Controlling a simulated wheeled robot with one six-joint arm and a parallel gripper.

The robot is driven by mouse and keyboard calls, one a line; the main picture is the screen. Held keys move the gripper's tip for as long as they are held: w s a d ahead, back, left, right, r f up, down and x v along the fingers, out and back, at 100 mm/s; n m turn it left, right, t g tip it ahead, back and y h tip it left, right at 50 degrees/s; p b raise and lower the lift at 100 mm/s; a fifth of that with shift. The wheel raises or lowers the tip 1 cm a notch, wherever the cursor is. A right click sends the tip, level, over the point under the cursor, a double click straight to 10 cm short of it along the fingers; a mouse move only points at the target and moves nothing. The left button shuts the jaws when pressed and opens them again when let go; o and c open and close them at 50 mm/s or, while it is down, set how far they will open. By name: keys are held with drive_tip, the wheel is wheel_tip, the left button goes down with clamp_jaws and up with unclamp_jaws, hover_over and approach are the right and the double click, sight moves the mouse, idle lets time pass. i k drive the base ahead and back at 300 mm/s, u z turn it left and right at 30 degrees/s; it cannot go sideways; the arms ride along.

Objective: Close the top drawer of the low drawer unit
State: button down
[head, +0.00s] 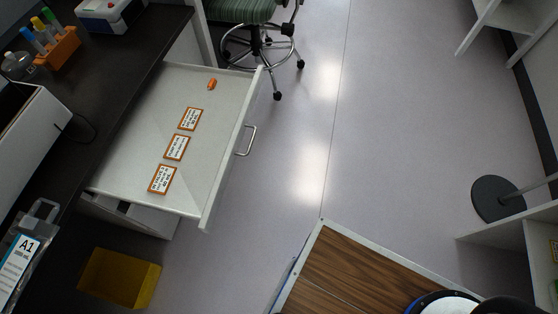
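The top drawer (140,125) of the low drawer unit is pulled out far to the right from under the dark worktop. Its white front panel (232,150) stands clear over the floor, and a metal bar handle (247,141) is on the front's outer side. Several flat things lie in the drawer: three orange-edged label cards (176,147) in a row and a small orange item (212,84). Part of the white unit (150,218) shows below the drawer; the rest is hidden. My gripper is not in view.
A dark worktop (118,62) runs along the left. A green chair (240,10) on castors stands just beyond the drawer. A yellow bin (120,278) is below left. A wood-grain top (345,270) is at the bottom. The floor (300,140) right of the drawer is clear.

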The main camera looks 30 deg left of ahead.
sight(126, 172)
drive_tip(key=z, duration=0.1)
drive_tip(key=k, duration=0.95)
drive_tip(key=u, duration=1.75)
drive_tip(key=i, duration=0.45)
